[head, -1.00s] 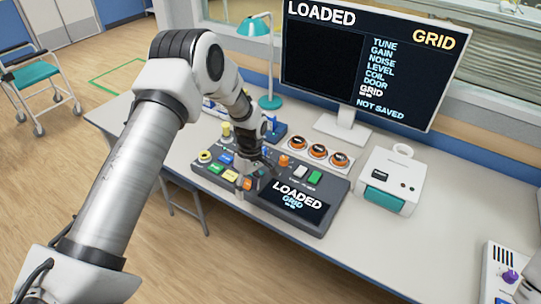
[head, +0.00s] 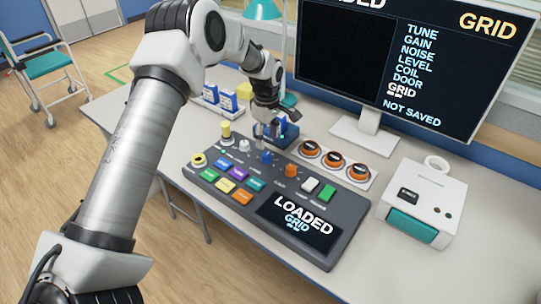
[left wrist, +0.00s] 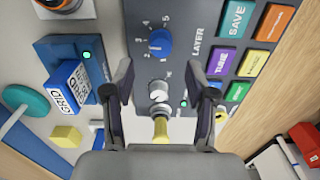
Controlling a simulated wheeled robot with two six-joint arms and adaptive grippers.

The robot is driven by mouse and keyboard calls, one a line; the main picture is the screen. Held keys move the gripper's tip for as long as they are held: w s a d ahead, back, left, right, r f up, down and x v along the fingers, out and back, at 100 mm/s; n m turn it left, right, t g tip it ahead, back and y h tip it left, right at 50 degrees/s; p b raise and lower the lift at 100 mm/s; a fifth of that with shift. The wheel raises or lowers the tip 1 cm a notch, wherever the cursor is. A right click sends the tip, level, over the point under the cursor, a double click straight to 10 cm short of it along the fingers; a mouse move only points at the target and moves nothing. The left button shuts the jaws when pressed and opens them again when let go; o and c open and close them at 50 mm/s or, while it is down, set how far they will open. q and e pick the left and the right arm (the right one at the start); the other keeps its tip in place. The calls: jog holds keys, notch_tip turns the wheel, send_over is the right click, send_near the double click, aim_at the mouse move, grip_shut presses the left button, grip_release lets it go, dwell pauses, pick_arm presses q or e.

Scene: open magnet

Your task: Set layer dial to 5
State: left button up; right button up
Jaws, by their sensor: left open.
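The control panel (head: 335,246) is dark grey, with coloured buttons, dials and a screen reading LOADED and GRID. A blue dial (head: 266,157) stands near its far edge. In the left wrist view the blue dial (left wrist: 160,42) has small marks around it and a label like LAYER beside it; I cannot read its setting for sure. A white dial (left wrist: 157,92) sits closer to my gripper. My left gripper (head: 268,132) is above the panel's far edge, open and empty. Its fingers (left wrist: 161,72) spread either side of the dials, apart from them. My right gripper is out of view.
A yellow knob (head: 226,130) rises at the panel's left end. A blue holder (left wrist: 68,47) with a card stands close beside the panel. Orange-ringed buttons (head: 333,160), a monitor (head: 370,118) and a white printer (head: 424,200) stand right of the arm.

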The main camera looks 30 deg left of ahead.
aim_at(266, 155)
pick_arm(q)
notch_tip(266, 155, down, 6)
jog(key=shift+s+a+r+p, duration=0.1)
jog(key=shift+s+p, duration=0.05)
jog(key=shift+p, duration=0.2)
jog(key=shift+f, duration=0.6)
jog(key=shift+r, duration=0.1)
grip_shut()
